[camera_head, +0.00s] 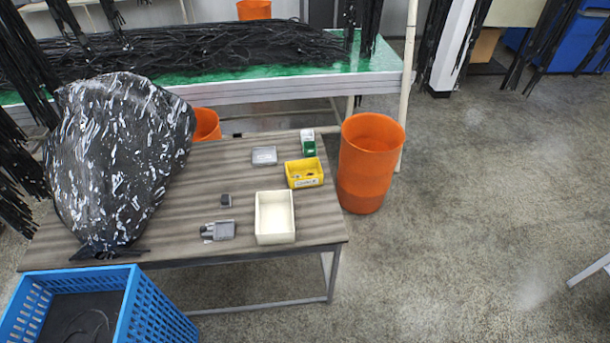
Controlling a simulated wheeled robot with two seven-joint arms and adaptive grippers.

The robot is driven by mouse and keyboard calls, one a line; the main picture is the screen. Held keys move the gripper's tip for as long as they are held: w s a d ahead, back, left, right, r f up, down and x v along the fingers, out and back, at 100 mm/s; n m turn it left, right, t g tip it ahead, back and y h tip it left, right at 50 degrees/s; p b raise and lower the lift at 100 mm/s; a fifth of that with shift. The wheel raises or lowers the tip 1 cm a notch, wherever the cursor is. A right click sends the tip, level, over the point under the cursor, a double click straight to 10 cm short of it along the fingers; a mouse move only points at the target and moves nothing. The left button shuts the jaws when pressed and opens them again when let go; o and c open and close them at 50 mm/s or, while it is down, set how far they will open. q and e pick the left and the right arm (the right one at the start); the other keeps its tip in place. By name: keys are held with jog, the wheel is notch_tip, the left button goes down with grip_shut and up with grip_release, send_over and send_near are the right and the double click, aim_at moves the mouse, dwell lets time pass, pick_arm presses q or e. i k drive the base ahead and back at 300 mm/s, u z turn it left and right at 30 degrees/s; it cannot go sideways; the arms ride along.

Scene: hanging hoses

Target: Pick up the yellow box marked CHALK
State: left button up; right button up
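The yellow box (304,174) sits on the right part of the wooden-topped table, near its right edge. It is open at the top and small dark and pale contents show inside. A pale label is on its front, but the lettering is too small to read for sure. Neither of my grippers nor my arms show in the head view.
A cream tray (274,238) stands in front of the yellow box. A green-and-white box (308,142) and grey container (264,156) are behind it. An orange bin (362,190) stands right of the table. A large black bag (115,150) covers the table's left.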

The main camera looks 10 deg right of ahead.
aim_at(301, 166)
jog(key=z, duration=1.45)
jog(key=i, duration=1.35)
jog(key=u, duration=2.65)
